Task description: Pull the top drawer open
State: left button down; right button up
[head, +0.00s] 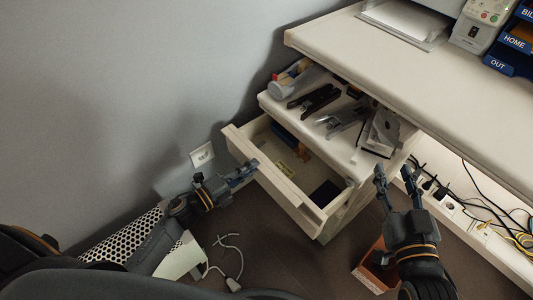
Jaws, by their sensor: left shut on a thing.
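The top drawer (294,203) is a cream drawer in the pedestal under the desk. It stands pulled out, with its inside showing from above. My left gripper (250,170) is at the outer face of the drawer front and is shut on the drawer handle, which the fingers mostly hide. Inside the drawer lie a blue item (284,135), a small yellow item (286,170) and a dark item (325,193). My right gripper (394,175) is to the right of the drawer, apart from it, with its fingers spread and empty.
The pedestal top (338,155) holds a stapler, a hole punch and other stationery. The desk (430,90) overhangs at the upper right. An orange-brown box (375,270) stands on the floor by my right arm. Cables (500,220) lie at right; a wall socket (202,154) is at left.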

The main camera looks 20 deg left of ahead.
pick_arm(q)
jog(key=p+v, duration=0.2)
jog(key=v, duration=1.7)
pick_arm(e)
jog(key=s+d+f+g+h, duration=0.2)
jog(key=s+f+g, duration=0.2)
jog(key=f, duration=0.5)
jog(key=shift+s+d+f+g, duration=0.15)
jog(key=shift+s+d+g, duration=0.2)
jog(key=shift+g, duration=0.75)
pick_arm(q)
jog(key=c, duration=1.5)
grip_release()
pick_arm(e)
jog(key=shift+a, duration=0.1)
pick_arm(q)
jog(key=v, duration=1.2)
